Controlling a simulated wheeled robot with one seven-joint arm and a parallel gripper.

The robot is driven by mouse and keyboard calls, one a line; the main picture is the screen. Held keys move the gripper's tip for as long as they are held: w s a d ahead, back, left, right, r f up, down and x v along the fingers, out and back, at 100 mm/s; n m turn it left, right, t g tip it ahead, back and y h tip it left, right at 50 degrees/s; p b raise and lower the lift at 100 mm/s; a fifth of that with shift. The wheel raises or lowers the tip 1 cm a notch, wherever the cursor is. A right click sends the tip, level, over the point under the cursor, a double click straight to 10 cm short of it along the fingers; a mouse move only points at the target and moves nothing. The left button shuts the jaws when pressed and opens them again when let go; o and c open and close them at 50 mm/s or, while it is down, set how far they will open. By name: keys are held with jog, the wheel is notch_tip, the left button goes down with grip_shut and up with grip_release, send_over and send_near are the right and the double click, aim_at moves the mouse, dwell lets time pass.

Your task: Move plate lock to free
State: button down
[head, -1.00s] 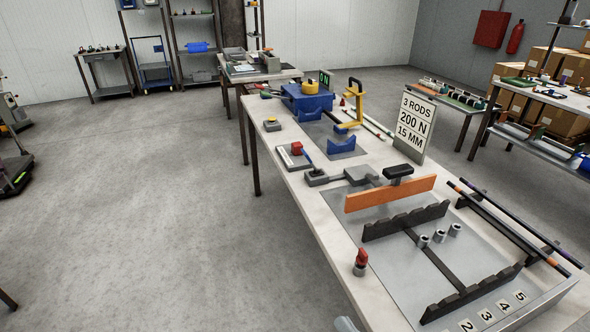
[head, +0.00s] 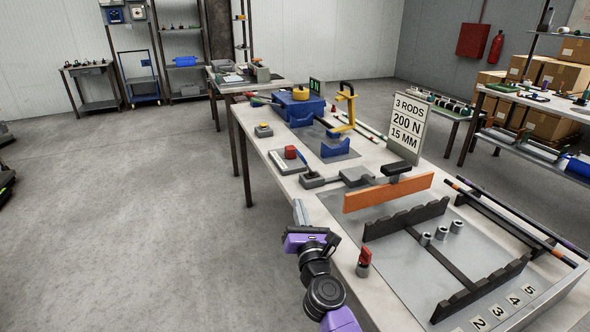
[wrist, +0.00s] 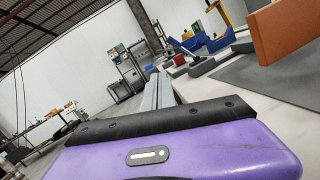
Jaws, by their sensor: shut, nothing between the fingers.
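A red-handled knob (head: 363,261) on a short grey post stands at the near left corner of the grey base plate (head: 400,280). It may be the plate lock; no label shows. The handle points upward. An orange plate (head: 388,193) stands upright at the back of the base plate, and it also shows in the wrist view (wrist: 284,29). My gripper (head: 299,212) is shut and empty, beside the table's left edge, left of and beyond the knob and apart from it. In the wrist view its closed grey fingers (wrist: 158,88) point away from the camera.
Dark notched racks (head: 405,220) and several short grey cylinders (head: 441,234) occupy the base plate. A grey block with a black lever (head: 311,177) and a red-topped switch (head: 290,153) lie farther along the table. A sign (head: 407,123) stands behind.

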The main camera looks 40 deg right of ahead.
aim_at(306, 163)
jog(key=w+d+r+m, duration=0.1)
jog(key=w+d+m, duration=0.2)
jog(key=w, duration=0.1)
jog(key=w+d+r+m+b, duration=0.1)
jog(key=w+d+m, duration=0.1)
jog(key=w, duration=0.3)
jog(key=w+d+r+m+b, duration=0.1)
jog(key=w+d+m, duration=0.2)
jog(key=w+m, duration=0.1)
jog(key=shift+w+d+r+g, duration=0.15)
jog(key=shift+w+d+g, duration=0.15)
jog(key=shift+w, duration=0.25)
jog(key=shift+s+d+r+p, duration=0.1)
jog(key=shift+d+r+p, duration=0.1)
jog(key=shift+d, duration=0.15)
jog(key=shift+s+d+r+p, duration=0.1)
jog(key=shift+d+p, duration=0.1)
jog(key=shift+d, duration=0.1)
